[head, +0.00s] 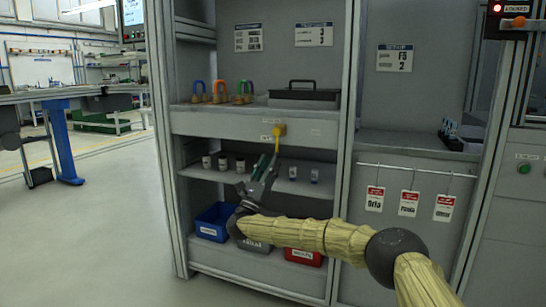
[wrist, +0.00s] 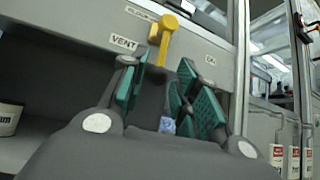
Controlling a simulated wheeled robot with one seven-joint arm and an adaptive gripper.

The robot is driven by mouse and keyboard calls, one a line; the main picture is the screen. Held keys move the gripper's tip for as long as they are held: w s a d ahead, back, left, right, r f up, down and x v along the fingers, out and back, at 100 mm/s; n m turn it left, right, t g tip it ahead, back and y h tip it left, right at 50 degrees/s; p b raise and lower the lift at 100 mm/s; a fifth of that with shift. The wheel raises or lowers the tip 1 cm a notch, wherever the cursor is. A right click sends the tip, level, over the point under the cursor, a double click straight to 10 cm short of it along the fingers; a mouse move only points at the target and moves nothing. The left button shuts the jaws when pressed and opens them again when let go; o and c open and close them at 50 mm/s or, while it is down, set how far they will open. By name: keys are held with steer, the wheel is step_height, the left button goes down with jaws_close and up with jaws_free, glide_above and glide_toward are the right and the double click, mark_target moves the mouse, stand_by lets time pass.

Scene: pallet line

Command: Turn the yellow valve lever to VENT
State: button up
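The yellow valve lever (head: 279,131) is mounted on the grey front panel below the upper shelf. In the wrist view the lever (wrist: 166,35) hangs down from its round pivot, tilted slightly left at its lower end. The VENT label (wrist: 124,42) is to the left of the lever. A label above the pivot and one to its right are too small to read surely. My gripper (head: 267,162) is just below the lever. In the wrist view my gripper (wrist: 158,80) is open, its green-padded fingers on either side of the lever's lower end; contact cannot be told.
Colored padlocks (head: 221,93) and a dark toolbox (head: 303,94) stand on the shelf above. Small jars are on the shelf below, with a blue bin (head: 214,223) and a red bin (head: 303,257) lower down. Red-topped tags (head: 408,203) hang at the right. The floor at left is clear.

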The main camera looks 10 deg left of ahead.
steer(key=v, duration=0.6)
steer(key=shift+s+f, duration=0.15)
steer(key=shift+f, duration=0.05)
steer(key=shift+a, duration=0.15)
